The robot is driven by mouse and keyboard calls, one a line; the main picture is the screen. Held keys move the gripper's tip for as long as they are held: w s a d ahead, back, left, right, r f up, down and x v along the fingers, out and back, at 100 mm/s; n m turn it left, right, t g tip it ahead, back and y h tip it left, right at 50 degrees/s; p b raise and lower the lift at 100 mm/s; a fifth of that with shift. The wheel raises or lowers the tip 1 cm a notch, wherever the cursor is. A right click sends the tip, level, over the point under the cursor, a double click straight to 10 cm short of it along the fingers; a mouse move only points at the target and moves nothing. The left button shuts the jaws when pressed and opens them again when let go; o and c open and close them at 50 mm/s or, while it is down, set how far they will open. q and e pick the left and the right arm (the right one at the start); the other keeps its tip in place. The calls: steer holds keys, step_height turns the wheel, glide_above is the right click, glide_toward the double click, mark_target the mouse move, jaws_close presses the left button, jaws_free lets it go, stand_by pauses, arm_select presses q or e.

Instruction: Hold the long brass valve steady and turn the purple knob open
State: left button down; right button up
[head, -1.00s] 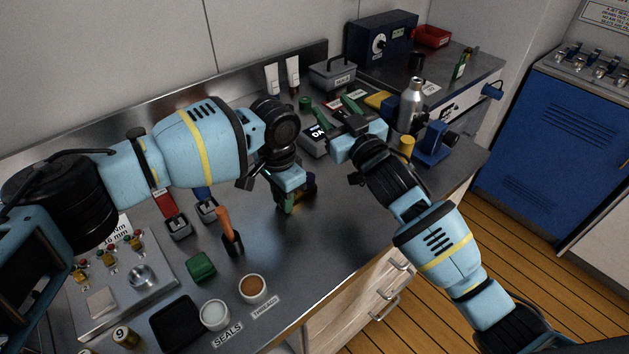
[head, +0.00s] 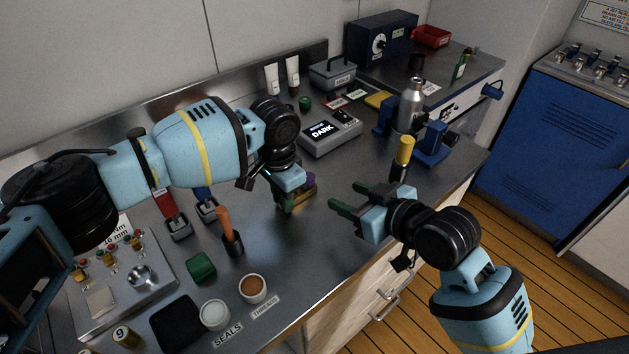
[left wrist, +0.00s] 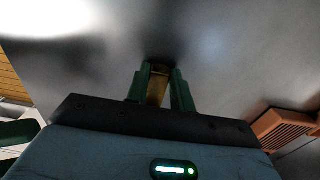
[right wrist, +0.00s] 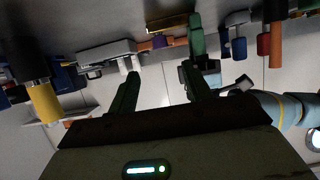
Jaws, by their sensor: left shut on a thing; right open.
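The brass valve (head: 303,196) is on the bench near its middle, partly hidden by my left gripper. My left gripper (head: 287,203) is shut on the valve; in the left wrist view brass (left wrist: 157,88) shows between the green fingers (left wrist: 158,80). My right gripper (head: 338,202) is open and empty, a little to the right of the valve, with its fingers toward it.
A yellow-handled tool (head: 404,152) stands upright beyond my right gripper, near a blue vise (head: 432,146). A grey meter reading DARK (head: 331,136) lies behind the valve. An orange-handled tool (head: 225,225) stands left of the valve. The bench in front of the valve is clear.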

mark_target(313, 181)
steer(key=x, duration=1.1)
steer(key=shift+w+a, duration=0.25)
steer(key=shift+w, duration=0.1)
steer(key=c, duration=1)
steer(key=shift+n+g+y, duration=0.3)
steer(key=shift+n, duration=0.1)
steer(key=n+g+y, duration=0.3)
steer(key=n, duration=0.1)
steer(key=shift+w+d+f, duration=0.15)
steer(key=shift+w+d, duration=0.2)
steer(key=shift+w+d+n+g+y, duration=0.15)
steer(key=shift+n+g+y, duration=0.25)
steer(key=shift+n+g, duration=0.7)
steer(key=shift+w+n+g+y, duration=0.15)
steer(key=shift+n+g+y, duration=0.25)
steer(key=shift+n+g, duration=0.7)
steer(key=shift+g, duration=0.5)
